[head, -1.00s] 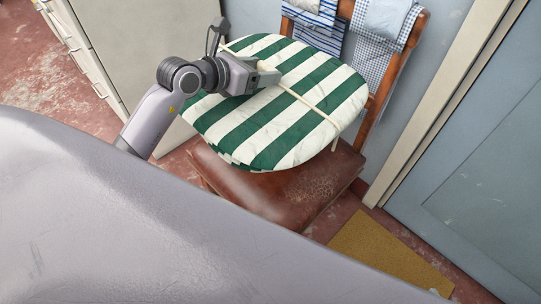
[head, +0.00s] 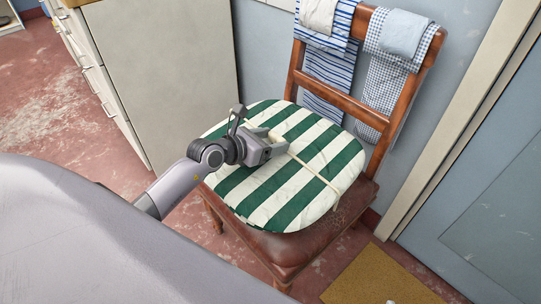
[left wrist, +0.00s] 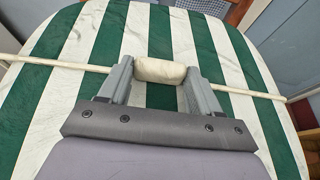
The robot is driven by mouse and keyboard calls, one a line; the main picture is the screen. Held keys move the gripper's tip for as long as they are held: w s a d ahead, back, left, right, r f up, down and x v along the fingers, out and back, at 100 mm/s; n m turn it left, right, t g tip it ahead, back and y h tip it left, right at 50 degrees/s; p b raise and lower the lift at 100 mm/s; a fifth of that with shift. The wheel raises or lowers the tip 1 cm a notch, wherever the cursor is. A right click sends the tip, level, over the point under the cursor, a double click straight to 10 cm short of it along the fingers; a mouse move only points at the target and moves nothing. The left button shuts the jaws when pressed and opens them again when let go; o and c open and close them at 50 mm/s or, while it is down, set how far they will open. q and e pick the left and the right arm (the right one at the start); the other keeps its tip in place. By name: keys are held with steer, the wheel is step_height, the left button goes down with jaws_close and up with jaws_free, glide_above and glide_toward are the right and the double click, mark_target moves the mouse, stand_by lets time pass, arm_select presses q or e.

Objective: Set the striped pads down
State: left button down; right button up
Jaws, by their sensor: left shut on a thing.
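The green-and-white striped pads (head: 313,186) lie on or just over the brown leather seat (head: 262,243) of a wooden chair; I cannot tell if they bear fully on it. A pale cord with a thicker cream grip runs across the top of the pads. My left gripper (head: 276,145) is shut on that grip. In the left wrist view its two fingers (left wrist: 159,82) stand on either side of the cream grip (left wrist: 160,70), with stripes beneath. My right gripper is not in view.
Blue-striped and checked cloths (head: 392,75) hang over the chair's wooden back (head: 297,82). A pale cabinet (head: 165,80) stands to the left. A blue door (head: 480,210) is at the right, and a tan mat (head: 375,278) lies on the red floor.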

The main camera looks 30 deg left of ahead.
mark_target(240, 168)
arm_select(q)
step_height(240, 168, down, 4)
steer(key=shift+f+b, duration=0.1)
steer(key=shift+b, duration=0.9)
steer(key=shift+c, duration=1)
jaws_free()
steer(key=shift+f, duration=0.1)
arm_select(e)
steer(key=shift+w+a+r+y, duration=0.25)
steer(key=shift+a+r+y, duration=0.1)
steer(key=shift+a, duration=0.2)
arm_select(q)
steer(key=shift+s, duration=0.1)
steer(key=shift+s+a+r+p, duration=0.15)
steer(key=shift+s+r+p, duration=0.1)
steer(key=shift+s+p, duration=0.05)
steer(key=p+v, duration=0.3)
steer(key=v, duration=0.7)
steer(key=shift+s+a+r, duration=0.2)
steer(key=shift+s+r, duration=0.05)
steer(key=shift+s, duration=0.3)
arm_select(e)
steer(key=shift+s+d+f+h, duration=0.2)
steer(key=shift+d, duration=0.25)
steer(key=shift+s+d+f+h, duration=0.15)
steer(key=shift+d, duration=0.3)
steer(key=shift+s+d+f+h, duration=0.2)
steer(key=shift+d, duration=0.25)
